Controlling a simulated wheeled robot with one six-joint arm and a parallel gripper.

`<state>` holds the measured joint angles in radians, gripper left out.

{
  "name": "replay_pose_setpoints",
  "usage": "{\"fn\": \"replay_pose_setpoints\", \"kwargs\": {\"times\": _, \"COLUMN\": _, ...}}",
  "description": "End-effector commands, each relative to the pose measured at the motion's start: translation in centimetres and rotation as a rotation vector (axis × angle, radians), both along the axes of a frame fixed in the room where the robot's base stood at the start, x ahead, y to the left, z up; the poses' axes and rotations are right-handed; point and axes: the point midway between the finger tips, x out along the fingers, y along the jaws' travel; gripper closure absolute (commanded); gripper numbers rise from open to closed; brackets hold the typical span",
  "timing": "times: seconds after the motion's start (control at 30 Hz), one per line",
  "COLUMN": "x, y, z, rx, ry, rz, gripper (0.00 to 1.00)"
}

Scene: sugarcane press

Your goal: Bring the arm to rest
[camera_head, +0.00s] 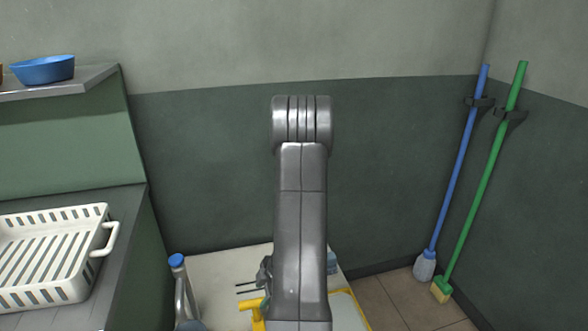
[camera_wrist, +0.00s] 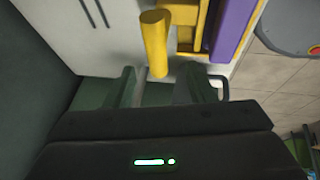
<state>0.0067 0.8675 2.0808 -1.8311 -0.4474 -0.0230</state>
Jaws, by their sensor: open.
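My arm (camera_head: 302,200) stands up in the middle of the head view, its grey elbow high against the wall. The arm hides most of what is behind and below it. My gripper (camera_wrist: 163,88) shows in the wrist view with its two green-grey fingers apart. A yellow cylindrical bar (camera_wrist: 155,42) points at the gap between the fingers. Whether it reaches in between them or lies beyond the tips, I cannot tell. I see nothing clamped. In the head view a yellow part (camera_head: 252,305) shows just left of my arm.
A pale worktop (camera_head: 218,270) lies below my arm. A counter on the left holds a white slotted basket (camera_head: 55,255); a blue bowl (camera_head: 43,69) sits on the shelf above. A blue-handled brush (camera_head: 460,160) and green-handled broom (camera_head: 487,185) hang right. Purple and yellow parts (camera_wrist: 235,30) show in the wrist view.

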Motion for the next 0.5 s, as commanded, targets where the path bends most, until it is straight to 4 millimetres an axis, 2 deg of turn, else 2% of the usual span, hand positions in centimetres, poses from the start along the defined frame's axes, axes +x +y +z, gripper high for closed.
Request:
{"fn": "replay_pose_setpoints", "kwargs": {"times": 0.03, "x": 0.0, "y": 0.4, "z": -1.4, "rx": 0.000, "ry": 0.001, "rz": 0.003, "gripper": 0.50}}
{"fn": "replay_pose_setpoints", "kwargs": {"times": 0.5, "x": 0.5, "y": 3.4, "z": -7.8, "rx": 0.000, "ry": 0.000, "rz": 0.002, "gripper": 0.50}}
